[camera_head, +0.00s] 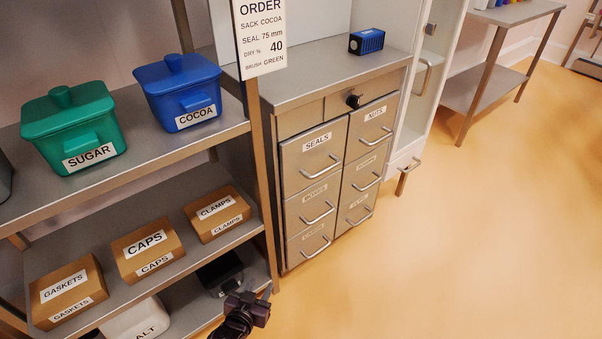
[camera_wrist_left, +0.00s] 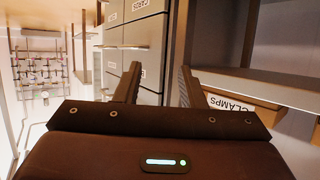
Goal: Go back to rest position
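My left gripper (camera_head: 246,306) shows at the bottom of the head view, in front of the lower shelf and left of the drawer cabinet's foot. In the left wrist view its two fingers (camera_wrist_left: 158,88) stand apart with nothing between them. Beyond them are the drawer fronts and, at the right, the CLAMPS box (camera_wrist_left: 230,103). My right gripper is in neither view.
A shelf rack (camera_head: 140,165) at left holds the green SUGAR bin (camera_head: 75,128), the blue COCOA bin (camera_head: 178,88) and several cardboard boxes. The drawer cabinet (camera_head: 335,170) is shut, with a blue device (camera_head: 366,41) on top. The floor (camera_head: 480,240) at right is clear.

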